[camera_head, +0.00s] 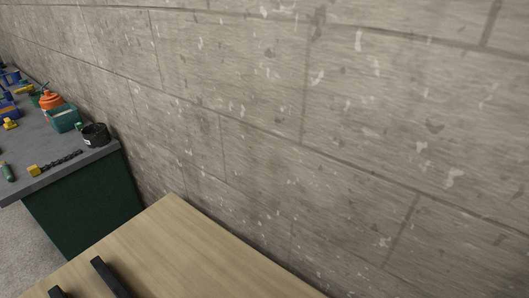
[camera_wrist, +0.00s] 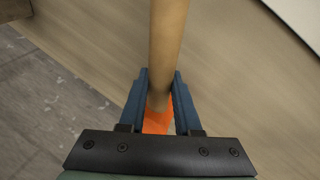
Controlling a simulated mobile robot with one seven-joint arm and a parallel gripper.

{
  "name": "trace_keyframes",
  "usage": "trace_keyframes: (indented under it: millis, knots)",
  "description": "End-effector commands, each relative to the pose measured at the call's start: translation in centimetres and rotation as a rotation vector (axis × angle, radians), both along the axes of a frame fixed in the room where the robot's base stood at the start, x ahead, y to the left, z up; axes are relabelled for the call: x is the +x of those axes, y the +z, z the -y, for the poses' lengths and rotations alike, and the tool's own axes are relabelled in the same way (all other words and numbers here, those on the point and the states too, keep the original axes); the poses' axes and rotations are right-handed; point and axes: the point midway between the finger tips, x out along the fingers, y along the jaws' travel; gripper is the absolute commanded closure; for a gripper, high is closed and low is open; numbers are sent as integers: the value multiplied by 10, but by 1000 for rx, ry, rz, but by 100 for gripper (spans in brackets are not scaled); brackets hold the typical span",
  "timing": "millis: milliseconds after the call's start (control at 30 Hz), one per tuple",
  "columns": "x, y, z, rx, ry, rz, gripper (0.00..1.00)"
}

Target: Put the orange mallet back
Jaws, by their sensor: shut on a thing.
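In the wrist view my gripper (camera_wrist: 160,82) has its two blue fingers shut on the orange mallet (camera_wrist: 167,40). The mallet's light wooden handle runs from between the fingers to the top edge of the picture. An orange part shows between the fingers, close to the palm; the rest of the mallet is hidden or out of view. Neither my gripper nor the mallet can be made out in the head view.
A light wooden tabletop (camera_head: 185,245) fills the lower middle, with two dark bars (camera_head: 109,278) at its front. A grey-topped green bench (camera_head: 85,205) at left holds a black mug (camera_head: 95,135), teal bin (camera_head: 64,120), orange object (camera_head: 50,101) and small tools. A block wall (camera_head: 330,110) stands behind.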

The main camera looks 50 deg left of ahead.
Motion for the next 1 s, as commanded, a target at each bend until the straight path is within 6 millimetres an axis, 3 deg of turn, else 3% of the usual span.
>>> trace_keyframes:
  millis: [867,900,1000]
  knots:
    - [1,-13,-1,1,0,3,100]
    - [1,-12,-1,2,0,4,61]
    - [1,-13,0,1,0,3,43]
